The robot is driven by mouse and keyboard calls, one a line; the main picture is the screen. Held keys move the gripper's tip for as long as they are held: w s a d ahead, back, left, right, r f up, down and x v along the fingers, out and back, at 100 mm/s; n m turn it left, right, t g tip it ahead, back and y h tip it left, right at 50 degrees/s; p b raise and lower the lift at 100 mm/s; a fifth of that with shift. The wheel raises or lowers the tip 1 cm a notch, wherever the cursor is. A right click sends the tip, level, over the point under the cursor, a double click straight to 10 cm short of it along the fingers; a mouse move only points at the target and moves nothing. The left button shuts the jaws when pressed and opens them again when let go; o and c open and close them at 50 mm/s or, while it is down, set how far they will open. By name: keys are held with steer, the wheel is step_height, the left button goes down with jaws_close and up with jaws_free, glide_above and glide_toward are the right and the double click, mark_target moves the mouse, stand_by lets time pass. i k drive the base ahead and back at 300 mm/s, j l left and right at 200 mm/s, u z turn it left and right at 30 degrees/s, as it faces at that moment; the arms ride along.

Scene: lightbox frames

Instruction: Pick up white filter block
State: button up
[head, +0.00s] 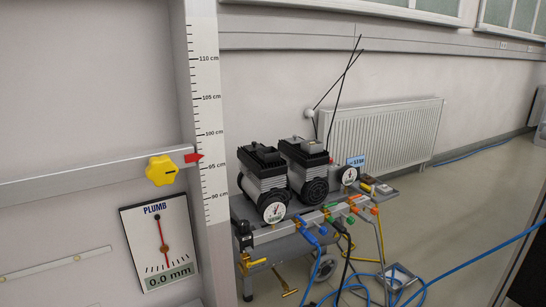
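I cannot pick out a white filter block in the head view. A compressor unit (280,240) stands in the middle, with two dark motor heads and two round gauges on it. A pale metal bar (318,222) with blue, green and orange hose fittings runs along its front. My gripper is not in view.
A wall panel with a centimetre scale (207,120), a yellow knob (162,170) and a plumb gauge (158,243) fills the left. A white radiator (385,130) is behind the compressor. Blue hoses (480,258) cross the floor. Floor (465,205) at right is mostly clear.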

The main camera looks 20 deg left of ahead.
mark_target(384, 190)
steer(key=l+u, duration=0.25)
steer(key=l, duration=0.15)
steer(key=k+l+u, duration=0.1)
steer(key=l+u, duration=0.15)
steer(key=k+l+u, duration=0.1)
steer(key=l+u, duration=0.15)
steer(key=l, duration=0.2)
steer(key=k+l+u, duration=0.25)
steer(key=i+l, duration=0.1)
steer(key=i, duration=1.05)
